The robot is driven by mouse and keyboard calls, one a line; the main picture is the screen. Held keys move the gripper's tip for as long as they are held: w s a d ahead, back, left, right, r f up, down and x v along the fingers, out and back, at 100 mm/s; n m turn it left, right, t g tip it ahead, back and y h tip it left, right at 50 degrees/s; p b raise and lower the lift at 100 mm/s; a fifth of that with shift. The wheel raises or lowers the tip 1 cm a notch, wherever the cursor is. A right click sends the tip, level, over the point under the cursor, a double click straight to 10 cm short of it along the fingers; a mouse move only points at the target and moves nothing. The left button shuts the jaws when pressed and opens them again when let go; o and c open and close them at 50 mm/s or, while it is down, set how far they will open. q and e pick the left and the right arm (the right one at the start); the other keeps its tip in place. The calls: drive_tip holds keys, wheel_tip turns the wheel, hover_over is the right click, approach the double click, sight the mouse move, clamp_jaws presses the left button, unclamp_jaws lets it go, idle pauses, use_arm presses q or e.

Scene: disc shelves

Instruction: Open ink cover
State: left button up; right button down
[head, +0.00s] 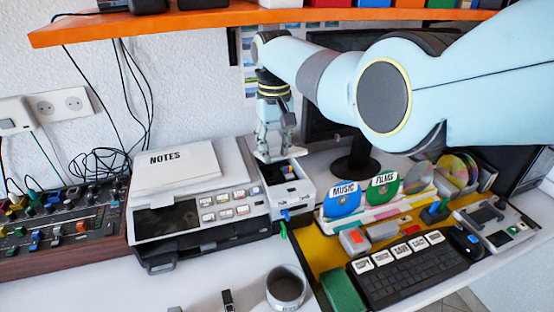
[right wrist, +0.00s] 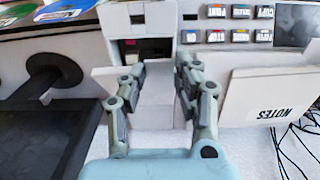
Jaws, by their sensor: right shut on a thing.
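A white and grey printer (head: 195,205) stands on the desk. Its ink compartment (head: 285,178) is at its right side, and the dark opening shows small coloured parts inside. In the right wrist view the opening (right wrist: 148,48) shows dark with a pinkish part. The white ink cover (right wrist: 153,100) is raised behind the opening, between my fingers. My right gripper (head: 275,157) reaches down at the back of the compartment and is shut on the ink cover; its fingers (right wrist: 160,68) stand on either side of it. My left gripper is in neither view.
An orange shelf (head: 150,28) hangs above. A monitor stand (head: 355,165) and disc holders (head: 345,202) are to the right. A grey cup (head: 287,287) stands in front, and a mixer (head: 60,235) at left.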

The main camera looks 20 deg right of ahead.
drive_tip(key=shift+w+d+r, duration=0.15)
drive_tip(key=shift+w+r, duration=0.1)
drive_tip(key=shift+w, duration=0.1)
